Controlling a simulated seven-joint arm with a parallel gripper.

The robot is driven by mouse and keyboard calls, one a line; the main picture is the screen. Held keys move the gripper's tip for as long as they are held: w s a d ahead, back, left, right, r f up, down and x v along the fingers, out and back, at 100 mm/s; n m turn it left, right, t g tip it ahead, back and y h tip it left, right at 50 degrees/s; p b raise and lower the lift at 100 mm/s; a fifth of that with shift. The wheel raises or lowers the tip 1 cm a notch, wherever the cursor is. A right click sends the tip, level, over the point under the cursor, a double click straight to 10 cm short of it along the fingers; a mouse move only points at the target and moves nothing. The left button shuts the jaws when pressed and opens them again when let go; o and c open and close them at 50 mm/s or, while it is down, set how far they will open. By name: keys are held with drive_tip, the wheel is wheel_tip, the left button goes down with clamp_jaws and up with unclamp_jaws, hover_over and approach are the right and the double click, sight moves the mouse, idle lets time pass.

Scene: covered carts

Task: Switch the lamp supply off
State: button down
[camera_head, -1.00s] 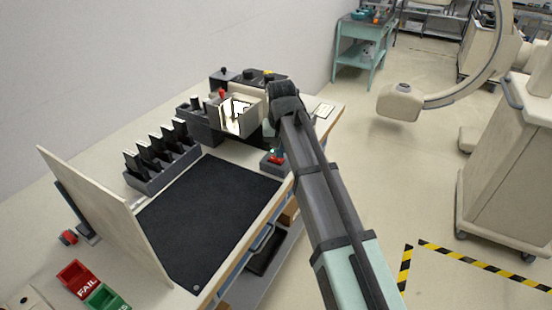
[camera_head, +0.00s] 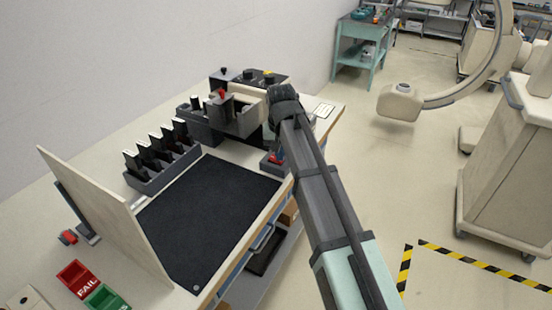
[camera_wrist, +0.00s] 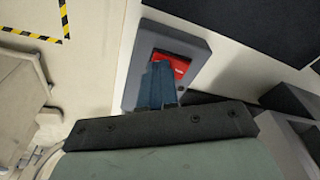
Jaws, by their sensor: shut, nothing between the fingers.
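The lamp supply is a grey box (camera_head: 268,166) with a red rocker switch (camera_head: 275,158) at the right edge of the bench. In the wrist view the same grey box (camera_wrist: 203,50) and red switch (camera_wrist: 178,64) are just beyond my fingers. My gripper (camera_wrist: 160,76) is shut and empty, its blue fingertips at the switch's near edge and covering part of it. I cannot tell whether they touch. The lamp fixture (camera_head: 236,121) behind it on the bench looks dark inside. No green light shows on the supply.
A black mat (camera_head: 205,210) covers the bench middle, with a rack of dark upright pieces (camera_head: 158,160) behind it. An upright board (camera_head: 95,215) and red and green FAIL-side trays (camera_head: 78,277) are at left. Open floor lies right of the bench.

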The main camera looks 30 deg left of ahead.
wheel_tip(320, 180, up, 7)
idle(1.1)
drive_tip(key=shift+d, duration=0.1)
